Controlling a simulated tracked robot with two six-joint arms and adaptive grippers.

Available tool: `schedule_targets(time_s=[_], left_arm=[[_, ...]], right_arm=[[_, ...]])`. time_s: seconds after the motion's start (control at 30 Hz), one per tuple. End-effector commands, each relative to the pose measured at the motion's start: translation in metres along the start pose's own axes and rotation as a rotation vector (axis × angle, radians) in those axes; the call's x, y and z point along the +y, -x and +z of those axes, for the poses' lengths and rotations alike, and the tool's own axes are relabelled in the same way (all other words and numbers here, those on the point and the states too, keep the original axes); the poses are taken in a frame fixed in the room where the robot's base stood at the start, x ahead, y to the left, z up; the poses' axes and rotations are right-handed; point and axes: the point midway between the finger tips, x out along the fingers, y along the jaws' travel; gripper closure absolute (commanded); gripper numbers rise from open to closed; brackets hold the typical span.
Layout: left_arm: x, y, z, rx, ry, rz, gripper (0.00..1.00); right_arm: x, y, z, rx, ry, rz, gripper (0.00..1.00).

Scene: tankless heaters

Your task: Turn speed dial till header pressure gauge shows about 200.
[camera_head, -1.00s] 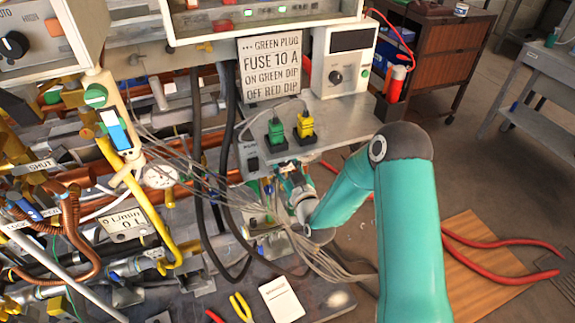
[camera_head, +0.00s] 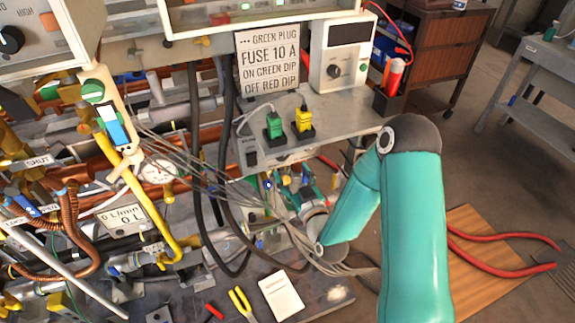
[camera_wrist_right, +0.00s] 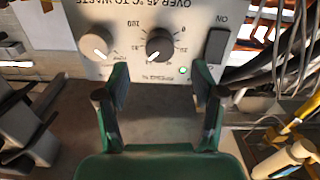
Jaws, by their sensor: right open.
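My right gripper (camera_head: 280,190) is below the bench that carries the green and yellow plugs, partly hidden by my wrist. In the right wrist view the right gripper (camera_wrist_right: 160,90) is open and empty. A black dial (camera_wrist_right: 160,43) with a white pointer mark and a numbered scale is on a pale panel just beyond the fingertips, between them and apart from them. The panel is upside down there; the dial's label is too blurred to read surely. A round white gauge (camera_head: 157,172) sits among the pipes; its reading is too small to tell. My left gripper is out of view.
On the panel, a pale dial (camera_wrist_right: 93,43) is left of the black dial, and an ON switch (camera_wrist_right: 215,46) and green light (camera_wrist_right: 183,70) are right. Grey cables (camera_head: 255,205) hang close to my right gripper. The green plug (camera_head: 274,126) and yellow plug (camera_head: 304,119) stand above.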

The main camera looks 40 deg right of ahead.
Motion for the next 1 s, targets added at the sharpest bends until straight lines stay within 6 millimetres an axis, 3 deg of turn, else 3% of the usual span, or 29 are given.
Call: schedule_targets(time_s=[0.17, 0.67, 0.77, 0.87, 1.0], left_arm=[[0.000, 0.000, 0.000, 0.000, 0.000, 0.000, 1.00], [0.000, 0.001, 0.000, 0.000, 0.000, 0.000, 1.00], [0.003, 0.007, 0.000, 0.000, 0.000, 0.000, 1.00], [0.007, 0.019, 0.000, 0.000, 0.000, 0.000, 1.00], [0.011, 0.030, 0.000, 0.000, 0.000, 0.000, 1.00]], right_arm=[[0.000, 0.010, 0.000, -0.001, 0.000, 0.000, 0.32], [-0.002, 0.010, -0.003, 0.002, 0.000, -0.005, 0.32], [-0.019, 0.010, -0.008, 0.000, -0.006, -0.041, 0.32], [-0.058, 0.014, -0.007, -0.037, -0.019, -0.119, 0.32], [-0.119, 0.039, 0.046, -0.311, -0.056, -0.275, 0.32]])
